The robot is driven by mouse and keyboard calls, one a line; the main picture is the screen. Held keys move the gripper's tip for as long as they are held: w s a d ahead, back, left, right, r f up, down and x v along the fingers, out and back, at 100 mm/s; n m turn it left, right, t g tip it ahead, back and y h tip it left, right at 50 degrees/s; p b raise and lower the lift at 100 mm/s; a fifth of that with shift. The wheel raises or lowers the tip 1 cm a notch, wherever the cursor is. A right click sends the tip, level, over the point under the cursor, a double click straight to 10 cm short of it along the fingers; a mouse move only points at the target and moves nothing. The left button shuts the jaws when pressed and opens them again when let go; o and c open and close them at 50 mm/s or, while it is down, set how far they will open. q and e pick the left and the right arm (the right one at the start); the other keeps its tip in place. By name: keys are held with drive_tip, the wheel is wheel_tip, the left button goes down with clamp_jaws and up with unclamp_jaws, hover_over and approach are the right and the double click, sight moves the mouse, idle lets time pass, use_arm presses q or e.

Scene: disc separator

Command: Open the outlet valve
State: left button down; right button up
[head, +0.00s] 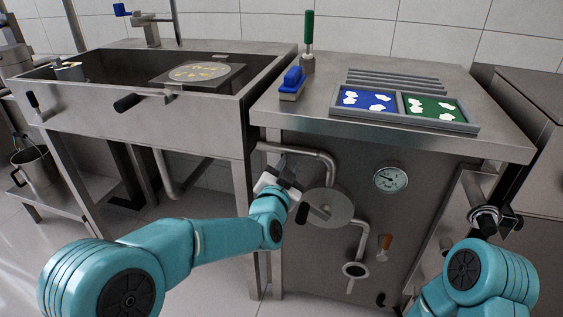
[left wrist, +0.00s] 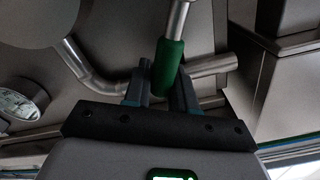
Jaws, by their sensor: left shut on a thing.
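My left gripper (head: 287,176) is at the front of the steel machine, by the bent outlet pipe (head: 315,153) under the counter. In the left wrist view, my left gripper (left wrist: 160,83) is shut on a green valve handle (left wrist: 169,62), with one finger on each side of it. A steel stem (left wrist: 179,18) runs up from the handle, and a pipe (left wrist: 213,66) passes behind it. In the head view the green handle is hidden by my gripper. My right gripper (head: 492,218) is at the right, away from the valve; its jaws are unclear.
A round steel cover (head: 326,207), a gauge (head: 390,178) and an orange handle (head: 386,242) are on the machine front. The counter (head: 290,120) overhangs them. A blue brush (head: 292,82) and colour trays (head: 432,123) stand on it. A sink (head: 130,123) is at left.

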use_arm(q)
drive_tip(key=shift+s+d+f+m, duration=0.2)
drive_tip(key=shift+d+f+m, duration=0.3)
drive_tip(key=shift+m, duration=0.3)
drive_tip(key=shift+d, duration=0.1)
drive_tip(key=c, duration=1)
unclamp_jaws()
drive_tip(key=shift+r, duration=0.1)
drive_tip(key=p+v, duration=0.2)
drive_tip(key=v, duration=1.4)
drive_tip(key=shift+s, duration=0.2)
drive_tip(key=shift+r, duration=0.1)
